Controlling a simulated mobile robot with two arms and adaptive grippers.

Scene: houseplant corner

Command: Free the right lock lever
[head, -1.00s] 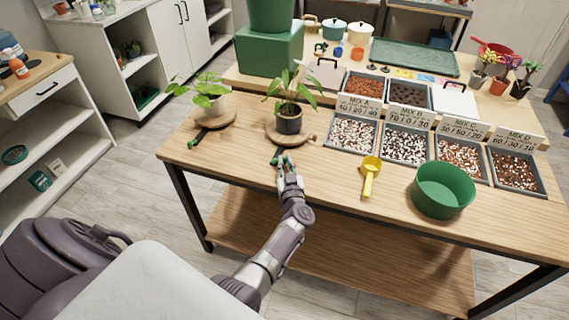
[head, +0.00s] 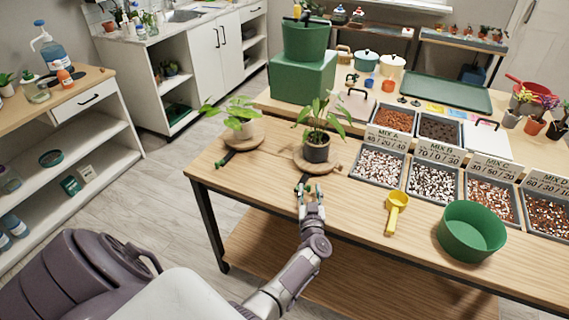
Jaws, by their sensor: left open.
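Two round wooden turntables stand at the left of the table. The right one (head: 331,166) bears a dark-potted plant (head: 317,150). The left lock lever (head: 226,158), dark with a green end, sticks out at the front of the left turntable. The right lock lever (head: 302,184) sticks out in front of the right turntable. My left gripper (head: 311,190) is open at the right lever's green end, its fingers partly covering it; I cannot tell whether they touch. My right gripper is out of view.
A yellow scoop (head: 396,210) and a green bowl (head: 471,231) lie to the right of my gripper. Several mix trays (head: 433,182) stand behind them. A green block with a bucket (head: 303,75) stands behind the plants. The table's front edge is bare.

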